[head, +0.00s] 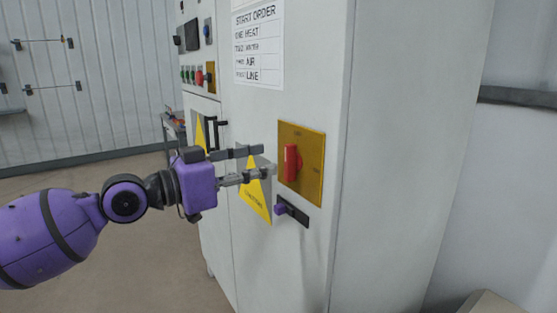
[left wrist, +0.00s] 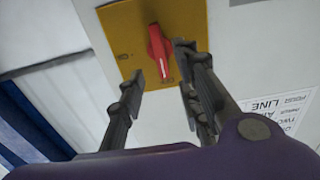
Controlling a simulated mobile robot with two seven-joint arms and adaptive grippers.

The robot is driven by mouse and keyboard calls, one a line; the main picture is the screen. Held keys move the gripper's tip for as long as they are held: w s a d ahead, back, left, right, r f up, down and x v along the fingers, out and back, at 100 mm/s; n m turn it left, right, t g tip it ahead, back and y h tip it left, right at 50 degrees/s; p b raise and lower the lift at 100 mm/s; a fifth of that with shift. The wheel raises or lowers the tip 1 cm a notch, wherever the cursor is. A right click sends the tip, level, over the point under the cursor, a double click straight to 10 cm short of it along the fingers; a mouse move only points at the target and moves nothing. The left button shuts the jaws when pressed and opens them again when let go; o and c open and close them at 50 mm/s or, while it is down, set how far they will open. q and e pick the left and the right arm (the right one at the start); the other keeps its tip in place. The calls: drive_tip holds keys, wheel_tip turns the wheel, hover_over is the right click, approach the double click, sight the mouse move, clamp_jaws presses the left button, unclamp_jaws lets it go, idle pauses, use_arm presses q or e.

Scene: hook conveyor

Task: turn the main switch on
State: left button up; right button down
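The main switch is a red handle (head: 290,163) on a yellow plate (head: 313,172) on the side of a light grey cabinet. The handle stands about upright in the head view. In the left wrist view the red handle (left wrist: 159,50) shows on the yellow plate (left wrist: 122,35), beyond the gap between my fingers and closer to the right-hand one. My left gripper (head: 267,161) is open, its fingers pointing at the switch from the left; it also shows in the left wrist view (left wrist: 158,65). I cannot tell whether a fingertip touches the handle. My right gripper is not in view.
A yellow warning triangle (head: 255,199) lies behind my gripper. A "START ORDER" sheet (head: 258,45) hangs above. Small coloured buttons (head: 192,76) are further left. Open floor lies left of the cabinet.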

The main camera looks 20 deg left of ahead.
sight(286, 160)
use_arm(q)
drive_tip(key=p+x, duration=0.1)
drive_tip(key=x, duration=0.4)
drive_tip(key=shift+w+r, duration=0.1)
drive_tip(key=shift+r, duration=0.05)
drive_tip(key=shift+w+d+p, duration=0.3)
drive_tip(key=shift+w, duration=0.15)
clamp_jaws()
